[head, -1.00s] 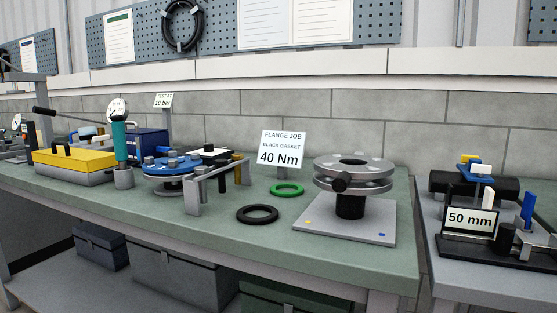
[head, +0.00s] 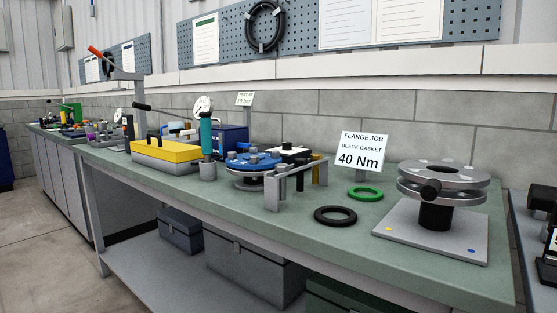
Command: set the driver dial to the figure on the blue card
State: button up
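No card that is clearly blue shows in the head view. A white card (head: 362,150) stands on the bench and reads "FLANGE JOB, BLACK GASKET, 40 Nm". A smaller pale card (head: 244,98) further left reads what looks like "TEST AT 10 bar". A teal-handled upright tool (head: 206,135) stands in a grey holder (head: 208,171); I cannot tell if it is the driver, and no dial is readable on it. My gripper is not in view.
The green bench (head: 330,245) also holds a yellow-topped box (head: 166,151), a blue flange (head: 252,161), a black ring (head: 335,216), a green ring (head: 365,194) and a grey flange stand (head: 430,240). Open floor (head: 45,235) lies at the left.

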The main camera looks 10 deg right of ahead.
aim_at(285, 145)
jog(key=i+j+z, duration=0.3)
jog(key=j, duration=0.35)
jog(key=i+j+z, duration=0.35)
jog(key=j, duration=0.4)
jog(key=i, duration=0.1)
